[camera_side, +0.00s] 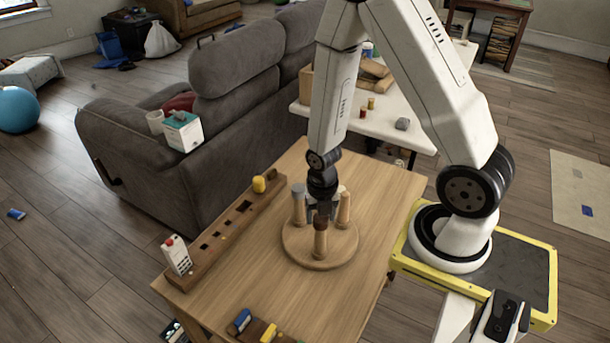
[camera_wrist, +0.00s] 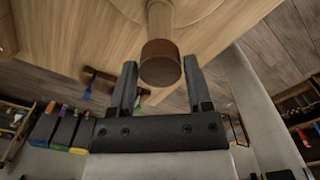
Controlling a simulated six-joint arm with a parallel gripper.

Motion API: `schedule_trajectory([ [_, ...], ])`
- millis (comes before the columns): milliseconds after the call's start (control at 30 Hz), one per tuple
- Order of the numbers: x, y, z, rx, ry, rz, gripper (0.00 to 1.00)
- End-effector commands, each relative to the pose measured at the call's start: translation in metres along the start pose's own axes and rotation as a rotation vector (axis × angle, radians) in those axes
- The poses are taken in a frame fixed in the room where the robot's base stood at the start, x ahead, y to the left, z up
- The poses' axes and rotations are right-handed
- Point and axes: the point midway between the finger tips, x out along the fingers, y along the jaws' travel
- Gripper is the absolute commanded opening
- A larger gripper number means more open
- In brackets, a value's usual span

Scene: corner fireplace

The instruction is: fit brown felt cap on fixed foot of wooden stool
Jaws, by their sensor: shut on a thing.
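The wooden stool (camera_side: 334,250) lies upside down on the table, its round seat flat and its feet pointing up. The brown felt cap (camera_wrist: 160,63) is at the top end of the near foot (camera_side: 320,243), in line with it. I cannot tell how far it sits over the foot. My gripper (camera_side: 320,213) points down over this foot, shut on the cap; in the wrist view its fingers (camera_wrist: 160,72) stand on both sides of the cap. The left foot has a grey top (camera_side: 298,190). The right foot (camera_side: 344,208) stands close beside my gripper.
Blue (camera_side: 242,320) and yellow (camera_side: 268,333) items lie at the front edge. The tabletop right of the stool is clear.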

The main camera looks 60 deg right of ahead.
Motion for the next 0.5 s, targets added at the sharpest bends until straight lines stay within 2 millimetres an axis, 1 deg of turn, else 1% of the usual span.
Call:
schedule_trajectory([
  [500, 0.0057, 0.0001, 0.0001, 0.000, 0.000, 0.000, 0.17],
])
